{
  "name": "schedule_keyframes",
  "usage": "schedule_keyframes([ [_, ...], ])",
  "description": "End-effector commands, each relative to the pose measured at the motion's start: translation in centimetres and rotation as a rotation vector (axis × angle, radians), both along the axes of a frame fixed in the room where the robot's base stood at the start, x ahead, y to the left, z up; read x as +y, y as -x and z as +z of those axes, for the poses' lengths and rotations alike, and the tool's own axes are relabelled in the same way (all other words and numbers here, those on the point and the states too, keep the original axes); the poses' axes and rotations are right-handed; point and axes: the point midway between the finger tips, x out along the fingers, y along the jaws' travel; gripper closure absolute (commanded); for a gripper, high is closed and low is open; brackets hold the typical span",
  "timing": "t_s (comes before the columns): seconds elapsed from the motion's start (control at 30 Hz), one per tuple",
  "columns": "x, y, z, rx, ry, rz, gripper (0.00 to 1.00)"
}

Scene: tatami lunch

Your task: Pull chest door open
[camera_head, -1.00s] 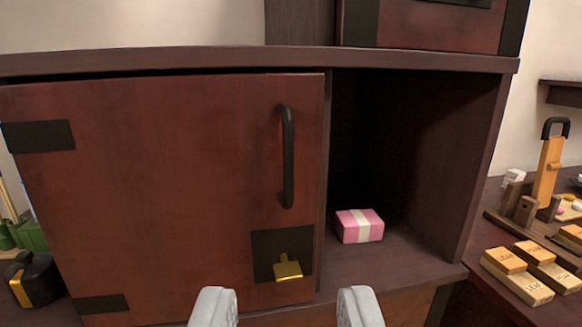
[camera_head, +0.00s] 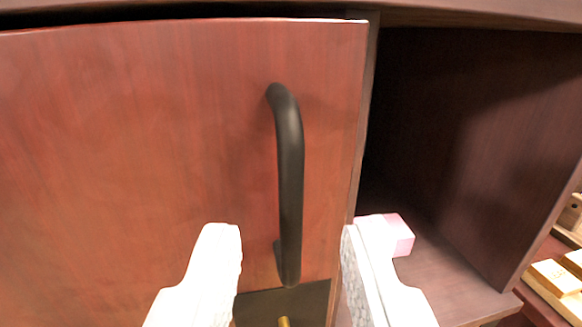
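The chest door (camera_head: 130,150) is a reddish-brown wooden panel that fills the left and middle of the view. It looks shut or nearly so, with a dark gap along its top edge. Its black vertical bar handle (camera_head: 290,185) is near the door's right edge. My gripper (camera_head: 290,240) is open, with one white finger on each side of the handle's lower part as seen from here. I cannot tell whether the fingers reach the handle's depth. The black plate with the gold latch (camera_head: 284,321) is mostly cut off at the bottom.
An open dark compartment (camera_head: 450,130) is right of the door. A pink box (camera_head: 400,234) sits in it, partly hidden by my right finger. Wooden blocks (camera_head: 552,278) lie on a surface at the far right.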

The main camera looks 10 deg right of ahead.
Motion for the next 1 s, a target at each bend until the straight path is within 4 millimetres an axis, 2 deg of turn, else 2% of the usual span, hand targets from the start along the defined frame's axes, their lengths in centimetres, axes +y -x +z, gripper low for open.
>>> schedule_keyframes([
  [0.1,-0.3,-1.4,0.0,0.001,0.0,0.0,0.68],
  [0.23,-0.4,-2.4,0.0,0.0,0.0,0.0,0.68],
  [0.63,-0.6,-2.9,0.0,0.0,0.0,0.0,0.68],
  [0.8,-0.6,-2.8,0.0,0.0,0.0,0.0,1.0],
  [1.0,-0.6,-2.8,0.0,0.0,0.0,0.0,1.0],
])
